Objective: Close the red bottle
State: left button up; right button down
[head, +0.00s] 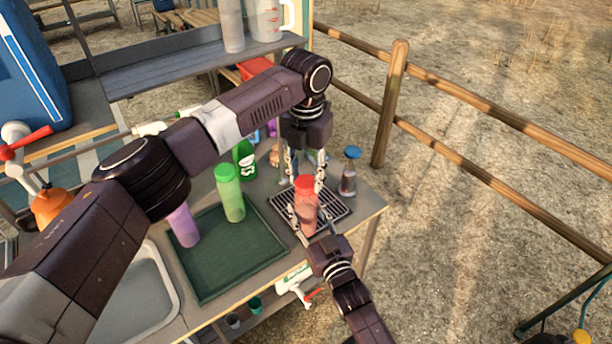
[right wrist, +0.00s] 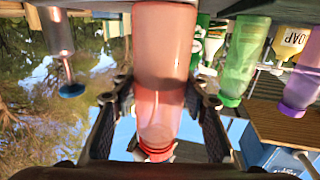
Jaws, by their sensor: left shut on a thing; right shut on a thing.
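The red bottle (head: 307,213) stands upright over the dark drip grate, with a translucent pinkish body. Its red cap (head: 305,184) shows at the top, and I cannot tell how far it is seated. My right gripper (head: 311,222) is shut around the bottle's body from the front. In the upside-down right wrist view the bottle (right wrist: 165,60) fills the middle between the fingers, with red rings at its top end. My left gripper (head: 305,179) reaches down from above and is shut on the red cap. Its fingertips partly cover the cap.
A blue-capped bottle (head: 349,172) stands close right of the grate (head: 337,205). A green bottle (head: 230,192) and a purple bottle (head: 184,226) stand left by the green mat (head: 235,270). A green soap bottle (head: 244,160) is behind. A sink (head: 165,285) is front left.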

dwell(0.3)
pick_arm(q)
jog(key=o, duration=0.7)
jog(key=shift+c, duration=0.2)
jog(key=shift+r, duration=0.1)
jog(key=shift+r, duration=2.2)
jog(key=shift+c, duration=0.3)
